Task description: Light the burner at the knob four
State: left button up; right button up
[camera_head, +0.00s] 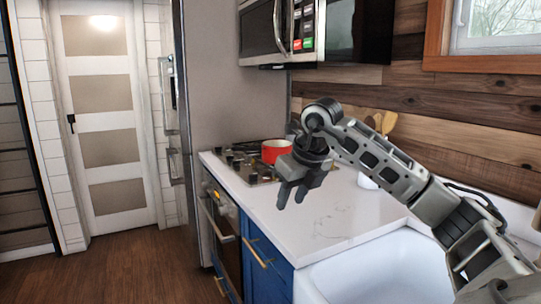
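The cooktop (262,165) is set into the white counter at the far end. Several dark knobs (237,163) stand along its front left side; they are small, and I cannot tell which one is knob four or how each is turned. A red pot (277,151) sits on the cooktop. I see no flame. My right gripper (292,196) reaches in from the right and hangs over the counter, nearer than the cooktop. Its two fingers point down and show a gap, with nothing between them. It hides part of the cooktop's near side. My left gripper is out of view.
The oven (222,236) with a handle and blue cabinets (262,262) are below the counter (325,215). A white sink (375,272) is in the near right. A microwave (285,30) hangs above. The fridge side (225,95) stands behind. Open wooden floor (125,275) is at left.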

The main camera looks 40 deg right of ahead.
aim_at(236, 163)
jog(key=z, duration=0.7)
jog(key=i, duration=2.5)
jog(key=u, duration=0.4)
